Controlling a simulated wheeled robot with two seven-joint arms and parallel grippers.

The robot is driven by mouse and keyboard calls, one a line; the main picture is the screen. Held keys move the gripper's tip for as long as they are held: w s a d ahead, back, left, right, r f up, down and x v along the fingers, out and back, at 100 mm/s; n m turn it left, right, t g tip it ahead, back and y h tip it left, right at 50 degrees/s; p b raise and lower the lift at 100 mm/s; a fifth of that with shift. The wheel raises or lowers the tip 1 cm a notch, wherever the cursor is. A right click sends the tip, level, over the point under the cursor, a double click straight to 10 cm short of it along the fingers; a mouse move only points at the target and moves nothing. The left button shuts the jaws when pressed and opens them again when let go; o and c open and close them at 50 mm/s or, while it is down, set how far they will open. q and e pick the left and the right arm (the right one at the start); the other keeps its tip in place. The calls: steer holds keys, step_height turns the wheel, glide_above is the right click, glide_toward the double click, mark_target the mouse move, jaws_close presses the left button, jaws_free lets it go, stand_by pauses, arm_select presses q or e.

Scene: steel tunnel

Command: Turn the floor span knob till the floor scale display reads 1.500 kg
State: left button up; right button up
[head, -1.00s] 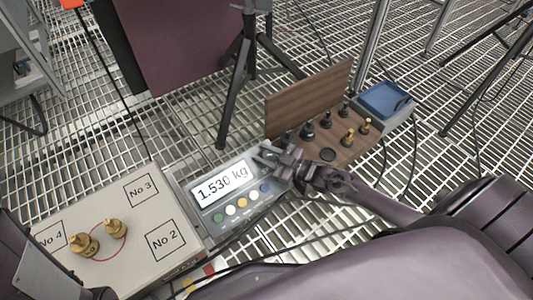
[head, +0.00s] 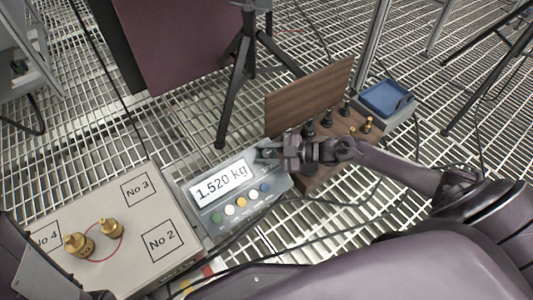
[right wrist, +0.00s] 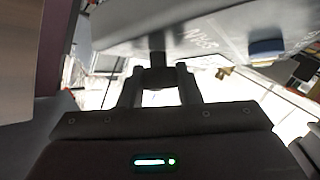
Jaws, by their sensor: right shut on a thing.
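The floor scale display (head: 219,182) reads 1.520 kg in the head view. It sits on a grey console with a row of coloured buttons below it. My right gripper (head: 268,153) is at the console's right end. In the right wrist view my right gripper (right wrist: 157,90) has its fingers shut on the dark span knob (right wrist: 157,45), which projects from the console side (right wrist: 190,35) marked SPAN. In the head view the knob is hidden by the gripper. My left gripper is not in view.
The scale platform (head: 125,200) with numbered squares carries two brass weights (head: 80,243) (head: 111,229). A wooden weight rack (head: 310,97) stands just behind my right gripper, with a blue tray (head: 386,98) beyond. A black tripod (head: 235,95) stands behind. Cables cross the grating.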

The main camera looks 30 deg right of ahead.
steer(key=o, duration=1)
steer(key=shift+c, duration=0.2)
steer(key=shift+s+d+r+p, duration=0.15)
steer(key=shift+s+d+p, duration=0.1)
steer(key=shift+d+p, duration=0.1)
steer(key=p+v, duration=0.3)
steer(key=v, duration=0.4)
